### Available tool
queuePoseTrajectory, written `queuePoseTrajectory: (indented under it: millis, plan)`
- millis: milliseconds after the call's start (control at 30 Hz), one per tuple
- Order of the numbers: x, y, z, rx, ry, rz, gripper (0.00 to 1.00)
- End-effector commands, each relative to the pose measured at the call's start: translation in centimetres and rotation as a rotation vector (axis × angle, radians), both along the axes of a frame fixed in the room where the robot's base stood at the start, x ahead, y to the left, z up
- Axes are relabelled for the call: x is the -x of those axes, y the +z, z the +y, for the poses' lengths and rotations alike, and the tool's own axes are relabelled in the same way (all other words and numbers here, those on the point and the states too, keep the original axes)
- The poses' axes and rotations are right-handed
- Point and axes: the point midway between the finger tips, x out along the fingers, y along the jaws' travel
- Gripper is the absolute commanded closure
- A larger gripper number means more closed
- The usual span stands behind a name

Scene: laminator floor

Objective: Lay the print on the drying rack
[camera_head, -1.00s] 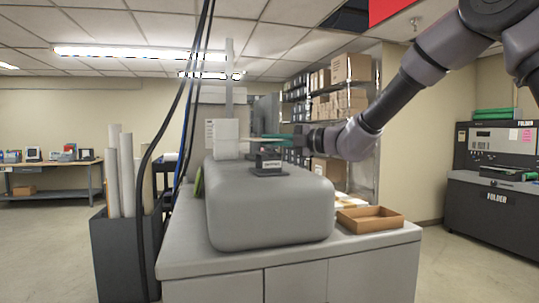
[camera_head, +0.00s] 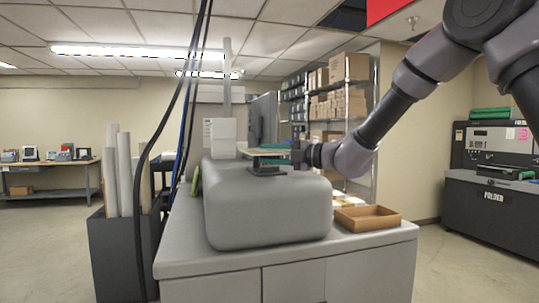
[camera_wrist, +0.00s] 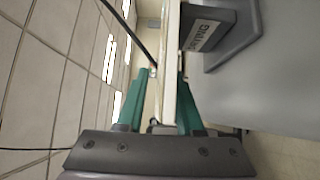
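The print (camera_head: 262,152) is a thin, pale flat sheet, level just above the small dark drying rack (camera_head: 266,171) on the rounded grey housing. In the wrist view the print (camera_wrist: 172,70) runs edge-on between my two teal fingers, close beside the labelled rack (camera_wrist: 212,30); I cannot tell whether they touch. My gripper (camera_head: 278,147) reaches in from the right. In the wrist view my gripper (camera_wrist: 165,72) has its fingers apart around the print, with a gap on the left side and the right finger close to it.
The rounded grey housing (camera_head: 268,212) stands on a grey cabinet. An empty brown tray (camera_head: 367,217) sits at the cabinet's right. A bin of rolled tubes (camera_head: 122,245) and hanging cables are on the left. Shelving with boxes stands behind, and a folder machine (camera_head: 490,200) at the right.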

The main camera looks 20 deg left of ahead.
Motion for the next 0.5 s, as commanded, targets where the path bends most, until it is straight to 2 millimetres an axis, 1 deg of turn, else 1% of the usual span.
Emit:
queuePoseTrajectory:
  millis: [167,233,367,500]
  plan:
    - [0.0,0.3,0.0,-0.001,0.000,-0.001,0.64]
    - [0.0,0.3,-0.7,0.000,-0.002,-0.001,0.64]
    - [0.4,0.3,-2.9,0.001,-0.004,0.000,0.64]
    - [1.0,0.3,-6.0,0.001,-0.005,-0.001,0.64]
